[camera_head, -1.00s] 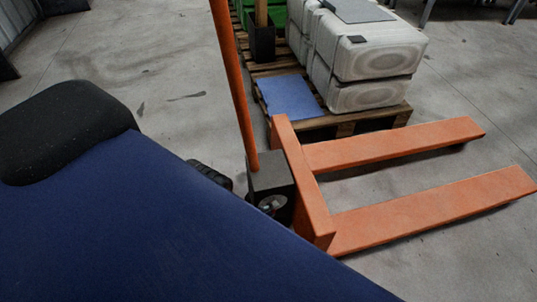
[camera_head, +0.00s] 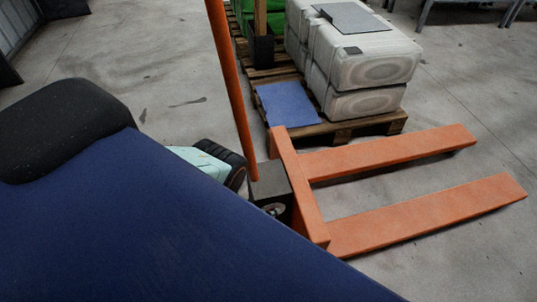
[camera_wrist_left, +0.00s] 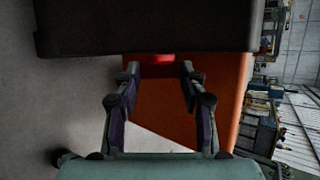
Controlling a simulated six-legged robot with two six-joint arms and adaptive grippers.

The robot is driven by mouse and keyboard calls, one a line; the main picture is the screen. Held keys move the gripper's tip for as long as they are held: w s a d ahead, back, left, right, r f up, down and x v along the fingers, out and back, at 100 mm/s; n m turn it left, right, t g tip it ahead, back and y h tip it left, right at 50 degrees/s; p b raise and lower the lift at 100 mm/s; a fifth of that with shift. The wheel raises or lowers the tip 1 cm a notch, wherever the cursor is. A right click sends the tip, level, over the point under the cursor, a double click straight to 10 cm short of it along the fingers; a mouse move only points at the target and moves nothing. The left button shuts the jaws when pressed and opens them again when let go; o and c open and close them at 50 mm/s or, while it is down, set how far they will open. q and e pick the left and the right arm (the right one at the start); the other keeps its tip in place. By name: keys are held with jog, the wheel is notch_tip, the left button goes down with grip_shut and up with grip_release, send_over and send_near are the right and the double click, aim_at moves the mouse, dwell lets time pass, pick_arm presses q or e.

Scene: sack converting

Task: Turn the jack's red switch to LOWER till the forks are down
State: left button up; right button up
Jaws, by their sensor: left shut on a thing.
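The orange pallet jack stands with its forks (camera_head: 430,215) reaching right, low over the floor with shadow beneath; I cannot tell if they rest fully down. Its dark pump block (camera_head: 270,184) sits at the base of the orange handle (camera_head: 236,95). In the left wrist view, the red switch (camera_wrist_left: 157,58) shows under a dark box (camera_wrist_left: 145,25), in front of an orange surface. My left gripper (camera_wrist_left: 158,72) has its fingertips at either side of the switch, shut on it. In the head view its fingers are hidden behind my blue body. My right gripper is not in view.
A wooden pallet (camera_head: 365,126) behind the forks carries strapped pale containers (camera_head: 368,60) and a blue sheet (camera_head: 288,104). Grey bench legs (camera_head: 424,12) stand at the far right.

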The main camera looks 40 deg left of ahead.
pick_arm(q)
jog(key=shift+w+d+r+g+y+p, duration=0.15)
jog(key=shift+g+y+p, duration=0.3)
jog(key=shift+g, duration=0.25)
jog(key=o, duration=1.1)
jog(key=shift+o, duration=0.2)
jog(key=v, duration=1.2)
